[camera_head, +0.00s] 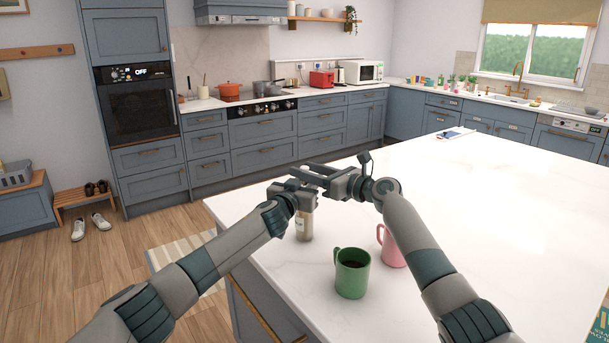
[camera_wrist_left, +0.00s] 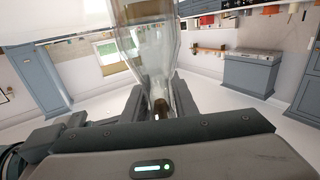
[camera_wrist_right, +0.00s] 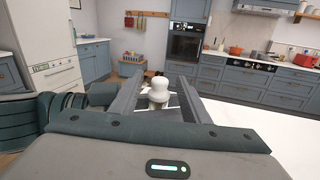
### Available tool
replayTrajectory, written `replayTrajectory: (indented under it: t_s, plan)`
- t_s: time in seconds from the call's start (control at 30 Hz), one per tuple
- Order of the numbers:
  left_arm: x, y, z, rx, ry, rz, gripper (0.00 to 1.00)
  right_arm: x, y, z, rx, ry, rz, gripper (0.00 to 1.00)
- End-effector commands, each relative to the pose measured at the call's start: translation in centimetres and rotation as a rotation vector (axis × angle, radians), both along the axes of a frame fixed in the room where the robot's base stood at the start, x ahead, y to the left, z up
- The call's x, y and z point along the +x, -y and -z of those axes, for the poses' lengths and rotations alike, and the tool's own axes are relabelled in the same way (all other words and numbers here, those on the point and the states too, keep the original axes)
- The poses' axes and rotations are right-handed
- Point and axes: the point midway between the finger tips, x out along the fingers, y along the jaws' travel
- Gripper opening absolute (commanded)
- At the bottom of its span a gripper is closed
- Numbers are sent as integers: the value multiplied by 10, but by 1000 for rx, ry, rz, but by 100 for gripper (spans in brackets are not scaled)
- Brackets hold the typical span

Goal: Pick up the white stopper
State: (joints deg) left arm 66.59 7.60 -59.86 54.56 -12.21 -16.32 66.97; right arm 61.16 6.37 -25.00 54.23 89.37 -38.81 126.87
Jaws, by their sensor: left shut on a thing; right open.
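In the left wrist view the bottle's glass (camera_wrist_left: 146,45) shows between the fingers. The white stopper (camera_wrist_right: 158,92) has a rounded knob and shows in the right wrist view between the fingers of my right gripper (camera_head: 312,174). This gripper is open, its fingers on either side of the stopper with gaps. In the head view the grippers hide the stopper.
A green mug (camera_head: 352,275) with dark contents stands on the white island top (camera_head: 480,210), in front of my right forearm. A pink mug (camera_head: 390,250) is partly hidden by that forearm. The island's right part is clear; papers (camera_head: 453,133) lie at its far edge.

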Motion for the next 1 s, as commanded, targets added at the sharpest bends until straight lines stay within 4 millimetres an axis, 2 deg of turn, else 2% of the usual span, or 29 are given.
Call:
replayTrajectory:
  t_s: [0.2,0.67,0.83,0.87,1.0]
  plan:
    - [0,0,1,0,-1,-1,0,7,-10,0,0,-1,0,42]
    - [0,0,1,0,-1,-1,0,7,-10,0,-1,0,0,42]
    - [0,0,1,0,-1,-1,0,7,-10,0,-1,0,0,4]
    - [0,0,1,0,-1,-1,0,7,-10,0,-1,-1,0,0]
    - [0,0,1,0,-1,-1,0,7,-10,1,-1,-1,0,0]
